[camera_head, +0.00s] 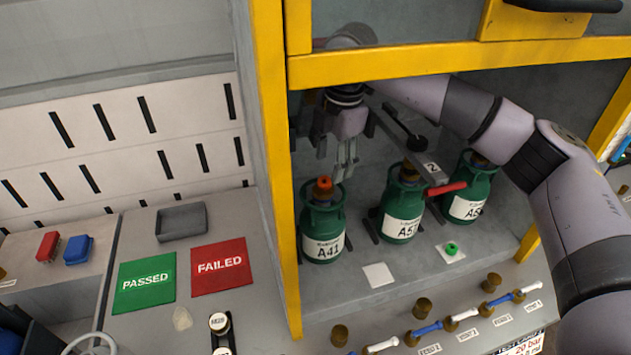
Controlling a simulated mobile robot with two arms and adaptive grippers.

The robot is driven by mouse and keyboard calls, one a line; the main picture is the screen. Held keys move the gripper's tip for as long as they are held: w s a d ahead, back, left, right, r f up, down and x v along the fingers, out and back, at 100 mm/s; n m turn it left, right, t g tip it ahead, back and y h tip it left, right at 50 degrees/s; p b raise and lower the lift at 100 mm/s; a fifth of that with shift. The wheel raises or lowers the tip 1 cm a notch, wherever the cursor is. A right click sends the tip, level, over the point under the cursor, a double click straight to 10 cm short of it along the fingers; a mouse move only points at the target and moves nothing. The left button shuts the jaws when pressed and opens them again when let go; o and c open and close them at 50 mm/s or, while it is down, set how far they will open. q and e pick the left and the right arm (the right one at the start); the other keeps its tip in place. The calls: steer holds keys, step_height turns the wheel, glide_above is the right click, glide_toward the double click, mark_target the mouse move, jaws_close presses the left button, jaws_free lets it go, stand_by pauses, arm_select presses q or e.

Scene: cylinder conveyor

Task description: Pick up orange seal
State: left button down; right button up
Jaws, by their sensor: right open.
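The orange seal (324,184) sits on top of the neck of the green cylinder labelled A41 (322,225), inside the yellow-framed cabinet. My right gripper (346,170) reaches in from the right with its fingers pointing down. It is open and looks empty, just right of the orange seal in the picture. A small gap shows between the fingers and the seal; the exact depth between them is hard to tell. My left gripper is out of view.
Two more green cylinders (403,208) (467,195) stand to the right, with a red handle (446,189) between them. A green seal (451,249) lies on a white pad; another pad (379,275) is bare. Valves line the front. The yellow cabinet post (272,150) borders the left.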

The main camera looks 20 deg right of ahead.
mark_target(325, 180)
steer(key=shift+f+p, duration=0.3)
steer(key=shift+f, duration=0.1)
steer(key=f, duration=0.1)
steer(key=f+p, duration=0.1)
steer(key=w+a+f, duration=0.1)
steer(key=shift+f+p, duration=0.25)
steer(key=shift+p, duration=0.1)
steer(key=shift+w+f, duration=0.1)
steer(key=shift+f, duration=0.4)
steer(key=c, duration=0.9)
steer(key=shift+d+r, duration=0.1)
steer(key=shift+r, duration=0.05)
